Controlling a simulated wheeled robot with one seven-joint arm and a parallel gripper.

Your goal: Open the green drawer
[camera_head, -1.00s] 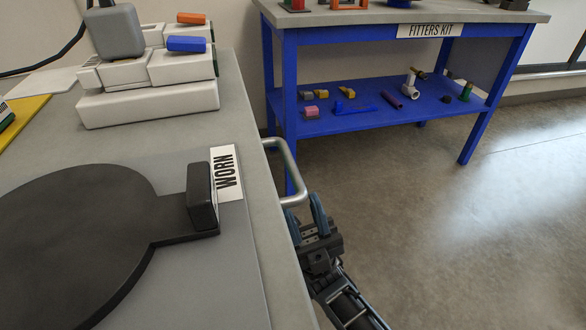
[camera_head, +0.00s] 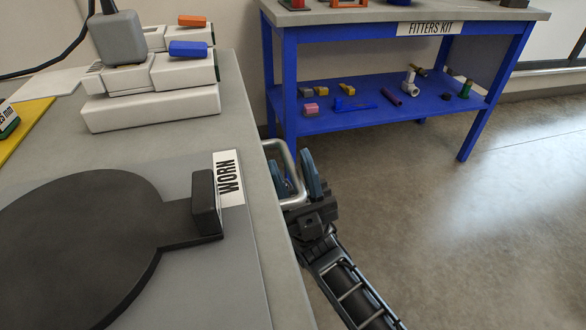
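A silver bar handle (camera_head: 296,176) sticks out from the side of the grey counter, below its right edge. The drawer front it belongs to is hidden under the counter edge, and no green face shows. My gripper (camera_head: 292,164) is at the handle with its two blue-grey fingers apart. One finger is on the counter side of the bar and the other on the outer side. The gripper looks open around the bar; I cannot tell whether a finger touches it.
A blue FITTERS KIT table (camera_head: 400,115) with several small parts stands behind. Floor (camera_head: 470,240) to the right is clear.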

